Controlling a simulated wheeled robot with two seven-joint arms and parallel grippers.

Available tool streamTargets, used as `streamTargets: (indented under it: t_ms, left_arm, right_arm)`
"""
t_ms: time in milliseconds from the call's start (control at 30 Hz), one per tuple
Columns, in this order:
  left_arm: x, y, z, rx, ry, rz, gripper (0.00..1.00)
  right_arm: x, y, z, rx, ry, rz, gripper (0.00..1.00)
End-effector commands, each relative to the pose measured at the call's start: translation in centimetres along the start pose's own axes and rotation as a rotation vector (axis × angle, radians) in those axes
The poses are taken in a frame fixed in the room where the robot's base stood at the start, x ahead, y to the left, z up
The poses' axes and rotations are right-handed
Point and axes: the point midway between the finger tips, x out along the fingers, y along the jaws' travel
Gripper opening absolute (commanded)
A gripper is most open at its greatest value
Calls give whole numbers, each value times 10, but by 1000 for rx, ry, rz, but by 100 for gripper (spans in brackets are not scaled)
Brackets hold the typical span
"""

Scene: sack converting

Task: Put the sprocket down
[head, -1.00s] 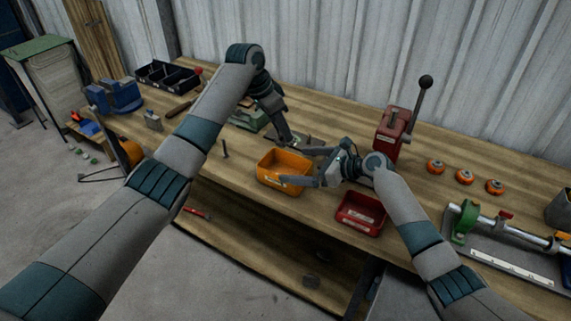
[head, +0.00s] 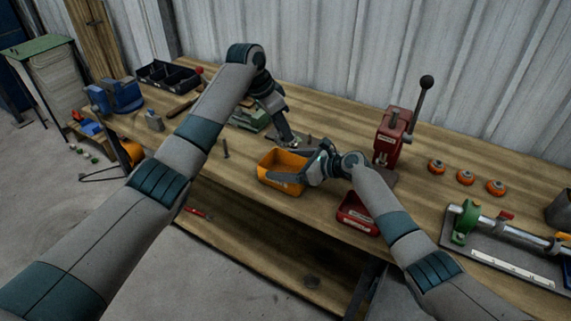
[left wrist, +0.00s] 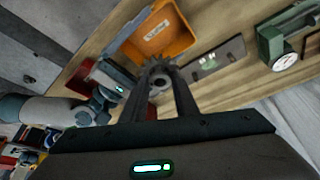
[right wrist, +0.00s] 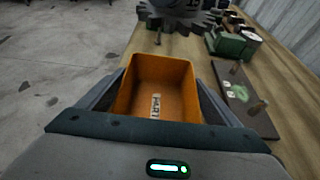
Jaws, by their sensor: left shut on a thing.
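My left gripper (left wrist: 160,85) is shut on the sprocket, a dark grey toothed wheel (left wrist: 161,72) with a central hole. The sprocket also shows at the top of the right wrist view (right wrist: 185,12), held above the bench; in the head view I cannot make it out clearly at my left gripper (head: 291,143). A dark plate with short pegs (right wrist: 240,98) lies on the bench close by. My right gripper (right wrist: 158,95) is open, its fingers on either side of the orange bin (right wrist: 160,72). I cannot tell whether they touch it.
A red bin (head: 357,222) stands near the bench's front edge. A red lever press (head: 392,135) and several orange rings (head: 465,177) are to the right. A green device (right wrist: 235,45) stands beyond the plate. A black divided tray (head: 165,75) is at the back left.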

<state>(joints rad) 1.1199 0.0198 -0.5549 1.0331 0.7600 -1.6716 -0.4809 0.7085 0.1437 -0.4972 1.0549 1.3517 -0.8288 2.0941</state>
Motion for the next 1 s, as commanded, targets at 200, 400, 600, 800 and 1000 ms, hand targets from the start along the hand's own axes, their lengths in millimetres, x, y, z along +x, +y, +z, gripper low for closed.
streamTargets:
  t_ms: [200,400,600,800,1000]
  left_arm:
    - [1,0,0,-9,0,-4,0]
    - [14,2,4,-107,-10,-43,0]
    - [34,4,11,-293,-12,-119,0]
    - [46,4,18,-444,-2,-184,0]
    - [49,4,19,-482,3,-201,0]
  right_arm:
    - [0,0,0,0,0,-1,60]
    - [0,0,0,0,0,-1,60]
    - [0,0,0,0,0,-1,60]
    - [0,0,0,0,0,-1,60]
    - [0,0,0,0,0,-1,60]
